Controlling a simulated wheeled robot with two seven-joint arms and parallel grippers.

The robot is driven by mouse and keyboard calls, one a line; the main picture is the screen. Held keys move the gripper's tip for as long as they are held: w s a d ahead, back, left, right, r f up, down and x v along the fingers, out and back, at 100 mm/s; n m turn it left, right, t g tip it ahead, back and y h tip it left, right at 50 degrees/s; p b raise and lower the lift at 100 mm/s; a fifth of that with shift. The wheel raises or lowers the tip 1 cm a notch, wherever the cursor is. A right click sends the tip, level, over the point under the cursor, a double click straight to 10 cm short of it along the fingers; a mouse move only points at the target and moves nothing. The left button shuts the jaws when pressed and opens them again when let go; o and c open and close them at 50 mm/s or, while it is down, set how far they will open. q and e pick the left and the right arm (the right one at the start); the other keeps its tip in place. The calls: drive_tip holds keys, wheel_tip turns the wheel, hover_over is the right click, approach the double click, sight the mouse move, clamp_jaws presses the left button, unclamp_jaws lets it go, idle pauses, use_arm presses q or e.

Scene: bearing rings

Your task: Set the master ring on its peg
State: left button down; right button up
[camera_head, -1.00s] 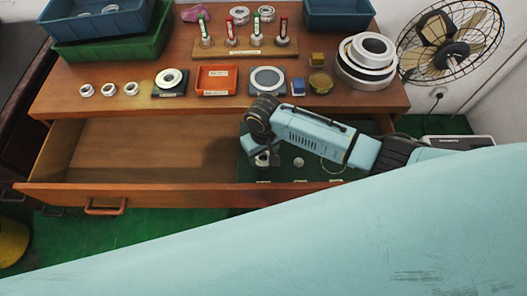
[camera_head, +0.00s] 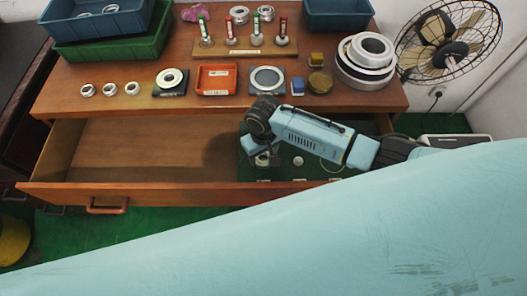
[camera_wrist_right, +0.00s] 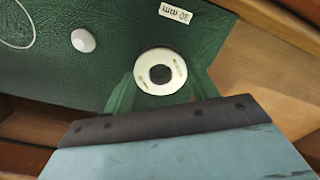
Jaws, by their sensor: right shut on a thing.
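The master ring (camera_wrist_right: 160,72), white with a dark centre, is in the right wrist view, just beyond the blue gripper body. My right gripper (camera_wrist_right: 161,80) is shut on it, with green-looking fingers on either side. In the head view the right gripper (camera_head: 262,157) is inside the open drawer, over the green mat (camera_wrist_right: 115,25). A pale round peg top (camera_wrist_right: 83,40) stands on the mat beside the ring, apart from it. I cannot tell whether a peg is inside the ring's dark hole. My left gripper is not in view.
The open drawer (camera_head: 140,150) is bare on its left. A label (camera_wrist_right: 175,13) lies on the mat near the ring. On the desk are small rings (camera_head: 110,89), an orange tray (camera_head: 216,79), a peg stand (camera_head: 243,49) and stacked large rings (camera_head: 365,62). A fan (camera_head: 449,45) stands right.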

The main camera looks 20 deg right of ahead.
drive_tip(key=shift+f, duration=0.15)
drive_tip(key=shift+f+b, duration=0.7)
drive_tip(key=shift+f, duration=0.3)
drive_tip(key=o, duration=1.2)
drive_tip(key=shift+o, duration=0.2)
wheel_tip(320, 180, up, 14)
drive_tip(key=p, duration=0.4)
drive_tip(key=shift+f, duration=0.25)
